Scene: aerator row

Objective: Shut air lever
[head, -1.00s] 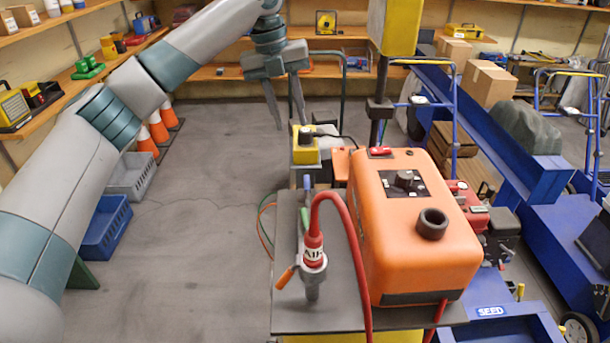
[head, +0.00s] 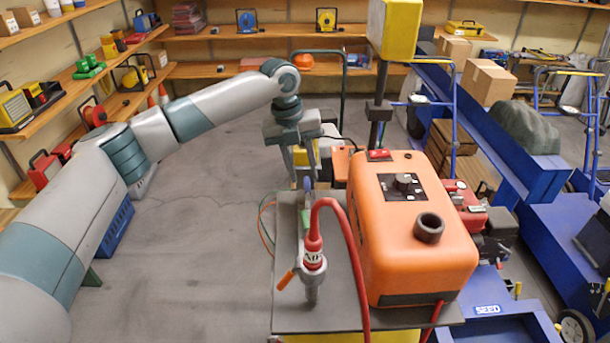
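An orange lever handle (head: 286,280) sticks out to the lower left from a grey upright fitting (head: 313,280). A red hose (head: 347,235) with a white label, partly readable as AIR, joins the top of this fitting. Behind it, a green part (head: 305,218) and a blue tip (head: 307,184) stand on the same dark plate. My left gripper (head: 300,178) points down behind the hose, near the blue tip, with its fingers apart. I cannot tell whether it touches the blue tip. It is well behind the orange handle. My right gripper is not in view.
The orange machine (head: 415,225) stands on the dark plate (head: 290,315), right of the fitting. A dark post with a yellow box (head: 393,28) rises behind it. Blue framework (head: 480,140) fills the right side. Open floor (head: 190,240) lies to the left.

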